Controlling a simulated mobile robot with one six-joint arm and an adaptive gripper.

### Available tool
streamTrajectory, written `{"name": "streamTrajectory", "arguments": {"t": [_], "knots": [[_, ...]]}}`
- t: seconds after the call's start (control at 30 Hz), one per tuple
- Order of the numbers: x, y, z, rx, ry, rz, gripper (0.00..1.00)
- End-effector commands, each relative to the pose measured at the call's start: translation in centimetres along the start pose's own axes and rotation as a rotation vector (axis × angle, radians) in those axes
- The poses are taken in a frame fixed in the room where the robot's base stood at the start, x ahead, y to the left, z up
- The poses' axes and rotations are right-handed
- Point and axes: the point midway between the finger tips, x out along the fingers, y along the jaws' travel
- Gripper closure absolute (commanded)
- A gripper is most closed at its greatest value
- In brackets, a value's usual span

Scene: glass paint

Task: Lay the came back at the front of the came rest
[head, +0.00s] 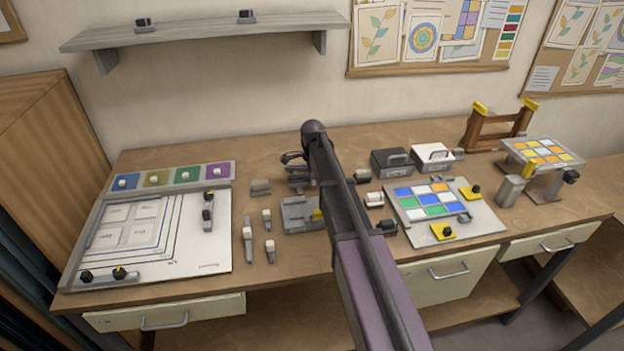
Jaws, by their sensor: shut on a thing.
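My gripper (297,176) is near the middle of the bench, small and dark, partly behind my own arm. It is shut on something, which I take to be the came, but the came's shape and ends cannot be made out. A low grey block (293,214) with a yellow part lies on the bench just in front of my gripper, its right side covered by my arm. I cannot tell for certain whether this block is the came rest. Whether the held thing touches anything is hidden.
A white pattern board (210,256) lies left, with colour trays (163,189) behind. Several small grey-and-white pieces (247,237) stand between it and the block. Right are a coloured glass panel (407,201), two boxes (433,158), a wooden frame (481,131) and a raised panel stand (571,161).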

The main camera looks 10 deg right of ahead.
Motion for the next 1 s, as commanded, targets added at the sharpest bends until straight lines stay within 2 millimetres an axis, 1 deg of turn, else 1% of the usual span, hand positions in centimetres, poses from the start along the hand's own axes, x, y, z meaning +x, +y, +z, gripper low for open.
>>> {"name": "streamTrajectory", "arguments": {"t": [0.17,0.8,0.83,0.87,0.9,0.93,0.97,1.0], "knots": [[0.2,0.0,0.0,0.000,0.000,0.000,1.00],[1.9,0.0,-0.1,0.001,0.000,0.000,1.00],[1.8,0.0,-0.1,0.001,0.000,0.000,0.70],[1.8,0.0,-0.1,0.001,0.000,0.000,0.61],[1.8,0.0,-0.1,0.001,0.000,0.000,0.50],[1.8,0.0,-0.1,0.001,0.000,0.000,0.41],[1.8,0.0,-0.1,0.001,0.000,0.000,0.36],[1.8,0.0,-0.1,0.001,0.000,0.000,0.36]]}}
